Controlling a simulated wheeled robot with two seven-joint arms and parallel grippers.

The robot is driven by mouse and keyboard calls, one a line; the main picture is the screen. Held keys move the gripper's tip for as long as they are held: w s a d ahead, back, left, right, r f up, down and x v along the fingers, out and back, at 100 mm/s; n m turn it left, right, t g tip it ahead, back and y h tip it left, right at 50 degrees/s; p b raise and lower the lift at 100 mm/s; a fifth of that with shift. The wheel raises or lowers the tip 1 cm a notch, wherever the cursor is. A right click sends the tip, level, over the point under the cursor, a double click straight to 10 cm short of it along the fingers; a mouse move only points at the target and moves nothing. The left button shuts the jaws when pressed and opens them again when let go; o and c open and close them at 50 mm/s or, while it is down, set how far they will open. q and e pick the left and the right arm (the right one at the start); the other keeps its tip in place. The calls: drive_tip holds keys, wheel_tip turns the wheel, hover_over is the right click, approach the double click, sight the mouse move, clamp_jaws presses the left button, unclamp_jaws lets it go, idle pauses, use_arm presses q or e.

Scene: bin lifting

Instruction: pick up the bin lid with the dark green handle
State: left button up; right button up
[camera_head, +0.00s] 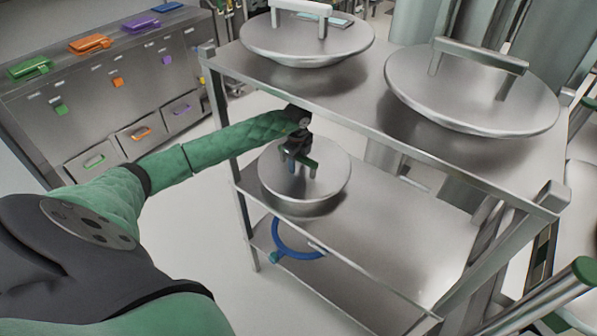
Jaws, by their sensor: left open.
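A round steel bin lid (325,187) sits on the middle shelf of the rack, under the left part of the top shelf. Its dark green handle (305,160) stands on top and is partly covered by my left gripper (299,165). My left arm comes in from the left, and its gripper points down at the handle, open. The fingers are small and dark here, so I cannot tell whether they touch the handle. My right gripper is not in view.
The top shelf (365,112) holds a lid with a white handle (300,10) and a lid with a grey-green handle (480,55). Its edge and a post are close to my left forearm. A blue ring (283,250) shows below. Steel cabinets (110,85) stand at left.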

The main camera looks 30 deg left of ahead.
use_arm(q)
drive_tip(key=shift+f, duration=0.2)
idle(0.4)
clamp_jaws()
idle(1.2)
drive_tip(key=shift+w+r, duration=0.1)
